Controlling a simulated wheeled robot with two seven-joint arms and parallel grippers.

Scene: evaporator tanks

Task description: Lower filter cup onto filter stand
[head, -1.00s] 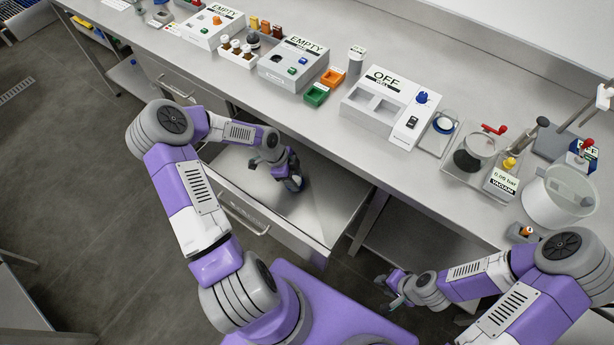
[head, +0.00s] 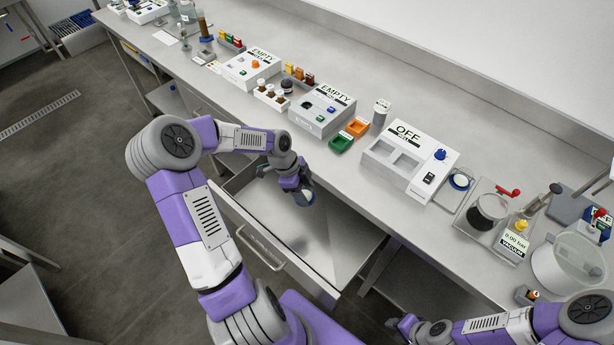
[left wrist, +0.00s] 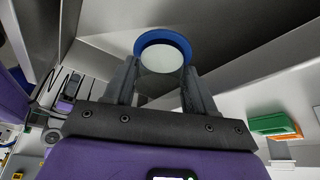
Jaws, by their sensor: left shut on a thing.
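My left gripper (head: 300,190) is shut on the filter cup (head: 305,197), a small clear cup. In the left wrist view the cup (left wrist: 162,55) has a blue rim and a pale round face, and sits between the two dark fingers. In the head view, gripper and cup appear over the open drawer, in front of the bench edge.
The open steel drawer (head: 330,255) looks empty. On the bench stand the OFF device (head: 408,160), EMPTY boxes (head: 322,112), green (head: 341,143) and orange (head: 357,127) trays, a vacuum unit (head: 513,243) and a large clear vessel (head: 567,262). Bare bench lies behind the devices.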

